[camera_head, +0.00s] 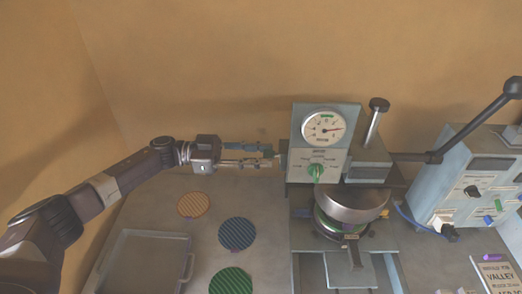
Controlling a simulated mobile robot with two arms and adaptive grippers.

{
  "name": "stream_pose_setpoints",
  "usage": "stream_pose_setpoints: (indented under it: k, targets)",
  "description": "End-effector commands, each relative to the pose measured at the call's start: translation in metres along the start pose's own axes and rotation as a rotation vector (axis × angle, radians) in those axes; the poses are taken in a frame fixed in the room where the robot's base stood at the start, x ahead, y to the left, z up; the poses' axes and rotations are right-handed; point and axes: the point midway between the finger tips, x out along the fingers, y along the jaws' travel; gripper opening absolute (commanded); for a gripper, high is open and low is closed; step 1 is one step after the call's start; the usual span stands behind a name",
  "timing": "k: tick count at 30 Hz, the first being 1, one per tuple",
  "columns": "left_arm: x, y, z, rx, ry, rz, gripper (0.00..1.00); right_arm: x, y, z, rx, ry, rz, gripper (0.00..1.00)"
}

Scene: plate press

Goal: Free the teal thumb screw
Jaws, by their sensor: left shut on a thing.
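My left gripper (270,157) reaches in from the left to the left side of the press. It is shut on the teal thumb screw (268,150), of which only a small teal part shows between and beside the fingertips. The screw is at the left side of the grey-blue gauge housing (298,150). I cannot tell whether it is still threaded in there. My right gripper is not in view.
The press has a dial gauge (325,128), a green knob (316,172), a round metal head (350,203) and a long black lever (475,124). Orange (193,204), blue (237,234) and green (231,281) discs and a grey tray (143,262) lie left. A control box (452,180) stands right.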

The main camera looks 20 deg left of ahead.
Motion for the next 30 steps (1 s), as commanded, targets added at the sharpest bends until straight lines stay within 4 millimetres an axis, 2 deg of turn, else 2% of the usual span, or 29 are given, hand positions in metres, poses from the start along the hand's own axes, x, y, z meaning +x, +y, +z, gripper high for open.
stream_pose_setpoints:
  k: [9,23,24,28,30]
  targets:
    - [-0.0001,0.0005,0.0013,-0.092,-0.002,0.000,0.03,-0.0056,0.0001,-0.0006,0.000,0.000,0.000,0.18]
    - [0.0000,0.0010,0.0020,-0.105,-0.002,0.001,0.03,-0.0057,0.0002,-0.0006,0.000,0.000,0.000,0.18]
    - [0.0001,0.0010,0.0020,-0.105,-0.002,0.001,0.30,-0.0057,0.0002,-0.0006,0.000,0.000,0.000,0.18]
    - [0.0001,0.0009,0.0016,-0.103,-0.002,0.001,0.45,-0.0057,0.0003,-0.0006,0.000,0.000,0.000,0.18]
    - [0.0001,0.0008,0.0013,-0.102,-0.001,0.001,0.45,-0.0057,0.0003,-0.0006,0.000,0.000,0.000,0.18]
